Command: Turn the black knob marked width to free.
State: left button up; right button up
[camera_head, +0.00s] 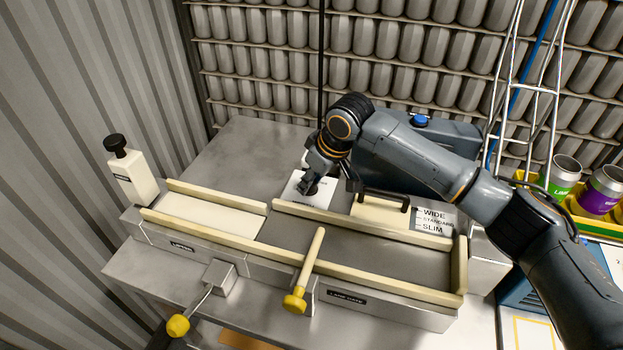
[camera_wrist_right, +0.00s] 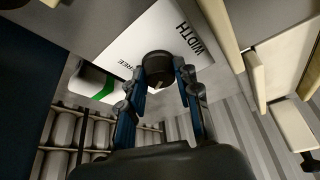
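A white plate lettered WIDTH and FREE (camera_wrist_right: 155,35) carries a round black knob (camera_wrist_right: 158,66) in the right wrist view. In the head view the white plate (camera_head: 297,192) lies behind the lane, and the knob there is mostly hidden by my gripper. My right gripper (camera_wrist_right: 162,70) has one finger on each side of the knob, with the tips close to it. I cannot tell whether both fingers press on it. It also shows in the head view (camera_head: 322,186), reaching down at the plate. My left gripper is not in view.
A black handle (camera_head: 383,197) beside a WIDE, STANDARD, SLIM label (camera_head: 434,220) stands right of my gripper. Cream rails (camera_head: 360,226) border the lane. Yellow-knobbed levers (camera_head: 295,302) stick out in front. A black-knobbed post (camera_head: 130,172) stands left. Cans (camera_head: 603,186) stand far right.

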jog(key=shift+s+r+m+p, duration=0.1)
jog(key=shift+m+p, duration=0.2)
jog(key=shift+p, duration=0.25)
jog(key=m+p, duration=0.2)
jog(key=p, duration=0.1)
jog(key=m+t+h+p, duration=0.1)
jog(key=m+p, duration=0.1)
jog(key=p, duration=0.1)
jog(key=m+h+p, duration=0.1)
jog(key=m+p, duration=0.2)
jog(key=p, duration=0.1)
jog(key=shift+s+a+r, duration=0.1)
jog(key=shift+s+a, duration=0.05)
jog(key=shift+a, duration=0.15)
jog(key=shift+m+h+p, duration=0.7)
jog(key=shift+m+p, duration=0.25)
jog(key=shift+m, duration=0.25)
jog(key=shift+f+m+h+p, duration=0.25)
jog(key=shift+m+h+p, duration=0.25)
jog(key=shift+m, duration=0.5)
jog(key=o, duration=1.1)
jog(key=shift+o, duration=0.2)
jog(key=shift+r, duration=0.1)
